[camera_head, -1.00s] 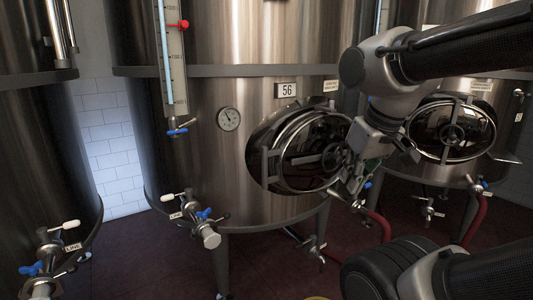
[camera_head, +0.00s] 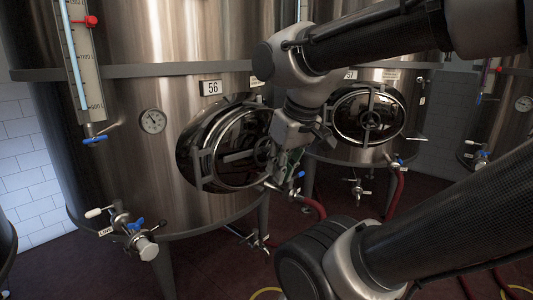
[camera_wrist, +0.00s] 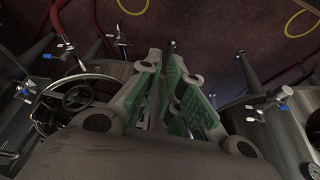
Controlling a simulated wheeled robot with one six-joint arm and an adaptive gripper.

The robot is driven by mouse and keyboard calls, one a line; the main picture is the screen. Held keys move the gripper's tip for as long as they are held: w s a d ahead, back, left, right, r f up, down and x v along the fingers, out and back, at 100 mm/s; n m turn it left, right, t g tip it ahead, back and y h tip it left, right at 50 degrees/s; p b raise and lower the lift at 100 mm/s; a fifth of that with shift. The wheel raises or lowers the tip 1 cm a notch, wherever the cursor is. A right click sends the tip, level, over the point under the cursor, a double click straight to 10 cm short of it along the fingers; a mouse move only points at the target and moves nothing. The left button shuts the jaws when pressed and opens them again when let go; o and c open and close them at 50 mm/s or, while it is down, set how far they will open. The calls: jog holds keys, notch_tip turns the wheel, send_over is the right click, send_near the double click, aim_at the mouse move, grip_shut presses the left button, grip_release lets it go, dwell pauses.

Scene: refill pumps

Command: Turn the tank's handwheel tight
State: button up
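The steel tank (camera_head: 170,185) labelled 56 has an oval manway door (camera_head: 232,150) with a dark handwheel (camera_head: 262,151). The wheel's right side is close to my gripper (camera_head: 291,166) and partly covered in the head view. My gripper hangs to the right of this wheel; contact cannot be made out. In the wrist view its green-padded fingers (camera_wrist: 166,70) run close together, with nothing clearly held between them. A handwheel (camera_wrist: 78,97) on a round door shows left of the fingers, apart from them. The task does not say which tank is meant.
A second tank with a handwheel (camera_head: 370,118) on its door stands behind to the right. Low valves (camera_head: 130,232), a thermometer dial (camera_head: 153,121) and a red hose (camera_head: 396,192) are around. Dark red floor (camera_head: 205,260) lies below the tanks.

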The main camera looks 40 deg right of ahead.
jog(key=o, duration=0.9)
jog(key=d+f+m+g, duration=0.1)
jog(key=d+f, duration=0.1)
jog(key=d+f+m+g, duration=0.1)
jog(key=d, duration=0.1)
jog(key=shift+s+d+f, duration=0.1)
jog(key=shift+s+f, duration=0.1)
jog(key=shift+f, duration=0.15)
jog(key=shift+c, duration=0.2)
jog(key=n+t+y, duration=0.4)
jog(key=n+t, duration=1.1)
jog(key=n, duration=2)
send_near(265, 152)
jog(key=w+d+f, duration=0.1)
jog(key=f, duration=0.1)
jog(key=x, duration=0.7)
jog(key=shift+w+r, duration=0.2)
jog(key=shift+w, duration=0.15)
